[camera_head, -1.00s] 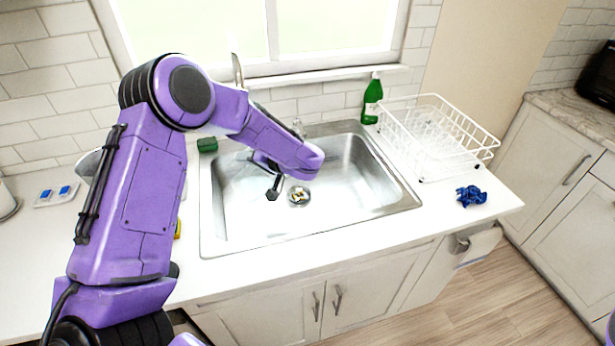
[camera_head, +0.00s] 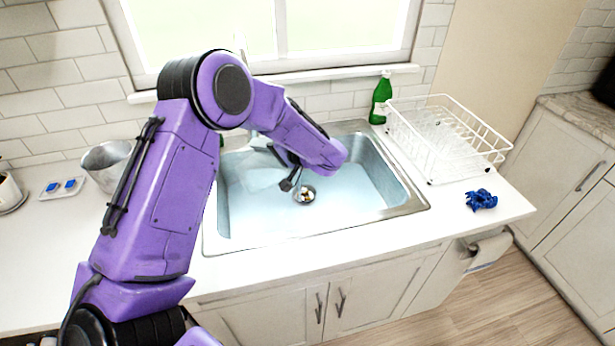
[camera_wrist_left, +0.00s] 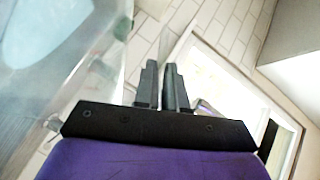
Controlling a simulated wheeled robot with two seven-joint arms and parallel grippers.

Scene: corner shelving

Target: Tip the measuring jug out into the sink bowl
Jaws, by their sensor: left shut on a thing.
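The steel sink bowl (camera_head: 415,204) is set in the white counter, and its floor looks pale blue, as if under shallow water. My left gripper (camera_head: 289,182) is low over the bowl, near the drain (camera_head: 305,195). In the left wrist view its two dark fingers (camera_wrist_left: 166,86) are close together. A large clear vessel (camera_wrist_left: 88,35), which I take for the measuring jug, fills the left of that view beside the fingers, with pale blue showing through it. In the head view it is too faint to outline, and its grip point is hidden. My right gripper is out of view.
A white wire dish rack (camera_head: 450,140) and a green bottle (camera_head: 381,98) stand right of the sink. A crumpled blue cloth (camera_head: 480,199) lies on the right counter. A grey metal pot (camera_head: 106,163) and a small tray (camera_head: 63,188) are at the left.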

